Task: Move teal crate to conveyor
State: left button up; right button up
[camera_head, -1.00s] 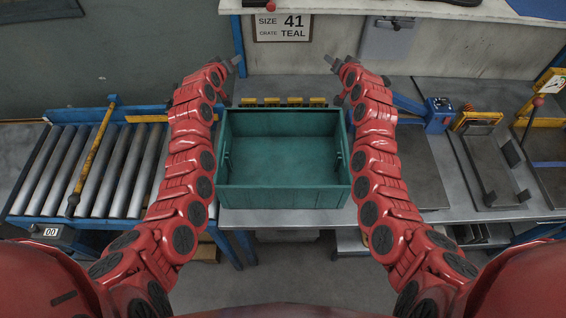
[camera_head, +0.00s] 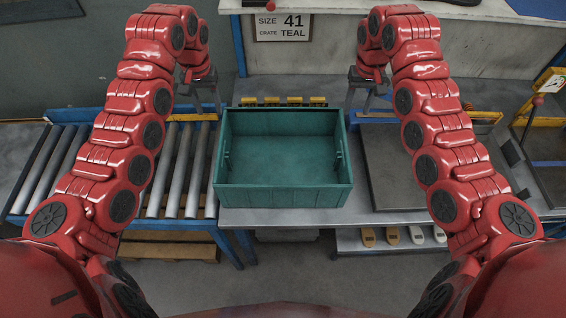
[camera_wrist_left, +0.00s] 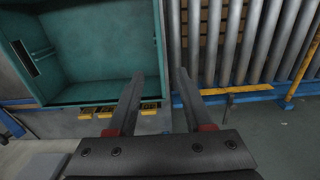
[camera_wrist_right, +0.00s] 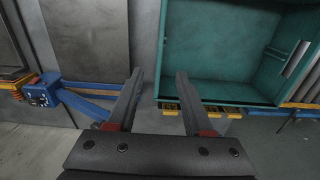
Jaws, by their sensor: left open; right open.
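The teal crate (camera_head: 283,196) stands upright and empty on the grey bench, its near wall facing me. It also shows in the left wrist view (camera_wrist_left: 95,60) and the right wrist view (camera_wrist_right: 225,60). My left gripper (camera_head: 206,108) is open and empty, above and beyond the crate's left side. My right gripper (camera_head: 361,106) is open and empty, above and beyond its right side. Neither gripper touches the crate. The roller conveyor (camera_head: 187,175) lies left of the crate, partly hidden by my left arm.
A sign (camera_head: 282,27) reading size 41, crate teal, hangs behind the bench. Yellow blocks (camera_head: 292,101) line the crate's far side. A dark plate (camera_head: 392,170) lies to the right. Several soles (camera_head: 391,235) sit on a shelf below.

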aim_at(220, 143)
pick_arm(q)
notch_tip(220, 143, down, 17)
jog(key=shift+f, duration=0.15)
pick_arm(e)
notch_tip(220, 143, down, 17)
jog(key=shift+f, duration=0.15)
pick_arm(q)
grip_shut()
pick_arm(e)
grip_shut()
dwell(0.9)
